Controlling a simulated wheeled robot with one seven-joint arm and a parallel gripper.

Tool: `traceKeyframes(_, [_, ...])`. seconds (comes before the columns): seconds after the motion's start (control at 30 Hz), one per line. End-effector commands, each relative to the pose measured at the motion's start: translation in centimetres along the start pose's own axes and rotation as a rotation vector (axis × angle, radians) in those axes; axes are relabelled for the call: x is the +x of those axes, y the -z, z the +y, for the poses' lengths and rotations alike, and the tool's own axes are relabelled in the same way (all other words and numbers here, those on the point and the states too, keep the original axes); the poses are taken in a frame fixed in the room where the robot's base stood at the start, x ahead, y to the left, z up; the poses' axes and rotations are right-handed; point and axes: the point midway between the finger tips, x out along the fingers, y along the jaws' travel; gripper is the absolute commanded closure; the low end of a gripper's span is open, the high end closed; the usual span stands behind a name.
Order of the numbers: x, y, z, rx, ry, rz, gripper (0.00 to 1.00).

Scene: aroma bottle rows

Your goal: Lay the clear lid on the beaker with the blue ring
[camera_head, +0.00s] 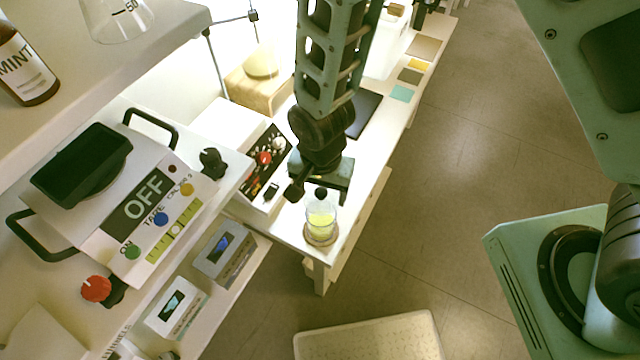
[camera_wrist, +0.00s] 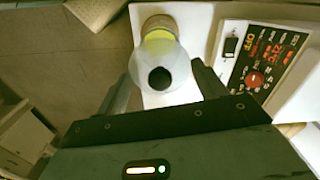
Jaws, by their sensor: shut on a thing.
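The clear lid (camera_wrist: 171,58) shows in the wrist view as a round transparent disc with a black knob (camera_wrist: 159,78). My gripper (camera_wrist: 163,74) is shut on the lid, with one finger on each side. In the head view my gripper (camera_head: 312,189) is over the bench's near end, and the black knob (camera_head: 320,193) shows beside it. A glass beaker (camera_head: 320,220) with yellow-green liquid stands just below the knob on a round tan coaster (camera_head: 320,238). In the wrist view the lid partly covers the beaker (camera_wrist: 159,27). I cannot tell if they touch. No blue ring is discernible.
A control box (camera_head: 262,160) with knobs stands left of my gripper; its red display panel (camera_wrist: 268,55) shows in the wrist view. A dark flat pad (camera_head: 364,113) lies behind. The white bench (camera_head: 345,215) ends close to the beaker. Open floor lies to the right.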

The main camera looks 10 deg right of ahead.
Motion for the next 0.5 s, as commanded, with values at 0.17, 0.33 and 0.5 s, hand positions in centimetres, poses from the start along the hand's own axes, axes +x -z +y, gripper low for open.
traceKeyframes(0.17, [1.3,0.0,0.0,0.000,0.000,0.000,0.48])
traceKeyframes(0.33, [2.8,0.0,0.0,-0.001,-0.001,-0.001,0.48])
traceKeyframes(0.5, [4.4,0.0,0.0,0.001,0.000,-0.001,0.48])
